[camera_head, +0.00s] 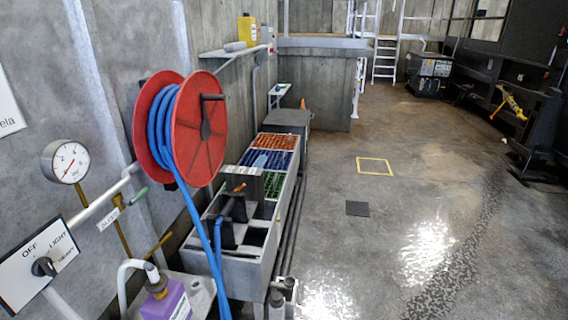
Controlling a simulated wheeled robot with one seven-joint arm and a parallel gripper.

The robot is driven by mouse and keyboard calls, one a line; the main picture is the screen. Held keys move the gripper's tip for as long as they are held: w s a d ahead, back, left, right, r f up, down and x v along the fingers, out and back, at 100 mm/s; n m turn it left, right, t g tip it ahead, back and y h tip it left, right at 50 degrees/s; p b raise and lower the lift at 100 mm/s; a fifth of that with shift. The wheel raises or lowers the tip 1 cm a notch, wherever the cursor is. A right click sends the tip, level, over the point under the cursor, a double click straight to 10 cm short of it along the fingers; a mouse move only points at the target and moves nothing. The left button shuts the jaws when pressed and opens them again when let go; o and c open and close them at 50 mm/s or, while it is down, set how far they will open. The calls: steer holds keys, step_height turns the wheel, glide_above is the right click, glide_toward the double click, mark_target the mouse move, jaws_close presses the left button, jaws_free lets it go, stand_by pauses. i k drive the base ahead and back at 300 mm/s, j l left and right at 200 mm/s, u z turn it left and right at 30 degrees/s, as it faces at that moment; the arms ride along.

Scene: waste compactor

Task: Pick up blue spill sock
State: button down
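No single item stands out clearly as a blue spill sock. Blue items (276,161) lie in the middle compartment of a long grey bin (285,205) along the left wall. A lighter blue piece lies among them, too small to identify. My gripper is not in view, so its position and whether it is open cannot be seen.
A red reel (205,140) with blue hose hangs at left, its hose running down in front of the bin. Orange items (276,141) and green items (274,185) fill neighbouring compartments. A purple container (166,302) stands at the front.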

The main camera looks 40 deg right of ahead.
mark_target(262, 160)
steer(key=z, duration=0.7)
steer(key=i+l+z, duration=0.35)
steer(key=i, duration=0.15)
steer(key=i+l+z, duration=0.3)
steer(key=i, duration=0.6)
steer(key=i+z, duration=0.3)
steer(key=i, duration=0.6)
steer(key=i+u, duration=0.35)
steer(key=i+l+u, duration=0.45)
steer(key=i+u, duration=0.2)
steer(key=i, duration=0.15)
steer(key=i+l+u, duration=0.2)
steer(key=u, duration=0.2)
steer(key=i+l+u, duration=0.15)
steer(key=u, duration=0.25)
steer(key=i+l+u, duration=0.1)
steer(key=l+u, duration=0.3)
steer(key=i+l+u, duration=0.1)
steer(key=l+u, duration=0.55)
steer(key=u, duration=0.15)
steer(key=l+u, duration=0.5)
steer(key=l, duration=0.15)
